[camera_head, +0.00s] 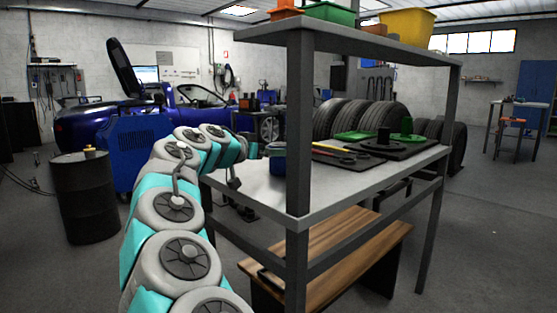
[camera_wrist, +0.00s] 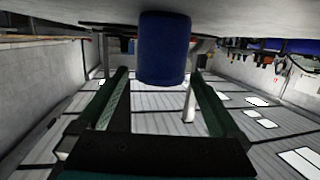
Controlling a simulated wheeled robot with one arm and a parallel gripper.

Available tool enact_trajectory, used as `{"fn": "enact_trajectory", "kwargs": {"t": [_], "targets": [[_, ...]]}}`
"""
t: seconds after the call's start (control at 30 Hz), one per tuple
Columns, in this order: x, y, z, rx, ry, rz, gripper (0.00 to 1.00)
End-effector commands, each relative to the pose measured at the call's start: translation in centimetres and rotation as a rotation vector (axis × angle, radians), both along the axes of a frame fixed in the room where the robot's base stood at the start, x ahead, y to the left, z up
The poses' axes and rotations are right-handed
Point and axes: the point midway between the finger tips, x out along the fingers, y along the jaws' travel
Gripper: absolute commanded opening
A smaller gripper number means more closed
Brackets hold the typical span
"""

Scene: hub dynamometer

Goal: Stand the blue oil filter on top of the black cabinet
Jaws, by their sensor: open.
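The blue oil filter (camera_head: 278,160) stands upright on the pale bench top, near its left end and close to the front post. My gripper (camera_head: 261,150) is open just to the left of it, at about its height. In the upside-down wrist view, the filter (camera_wrist: 163,48) is centred in line with the gap between the open fingers (camera_wrist: 160,76). A gap shows on both sides, and I cannot tell how far the fingertips reach around it. A dark cabinet-like block (camera_head: 17,131) stands at the far left edge; I cannot tell surely if it is the black cabinet.
The bench (camera_head: 262,197) has posts and an upper shelf (camera_head: 360,42) with coloured bins. Black trays and green parts lie right of the filter. A wood-topped unit (camera_head: 335,245) sits below. A black drum (camera_head: 85,195) and blue machine stand left.

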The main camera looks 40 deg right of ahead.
Motion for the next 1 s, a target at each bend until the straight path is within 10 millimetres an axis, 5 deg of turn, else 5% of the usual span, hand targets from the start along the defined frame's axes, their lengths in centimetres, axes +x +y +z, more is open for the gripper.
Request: {"fn": "enact_trajectory", "kwargs": {"t": [0.37,0.7,1.0], "targets": [[1.3,-4.3,-0.1,0.000,0.000,0.000,1.00],[1.5,-4.8,-0.2,-0.002,-0.002,0.001,1.00],[1.5,-4.8,-0.2,-0.002,-0.001,0.000,0.66]]}}
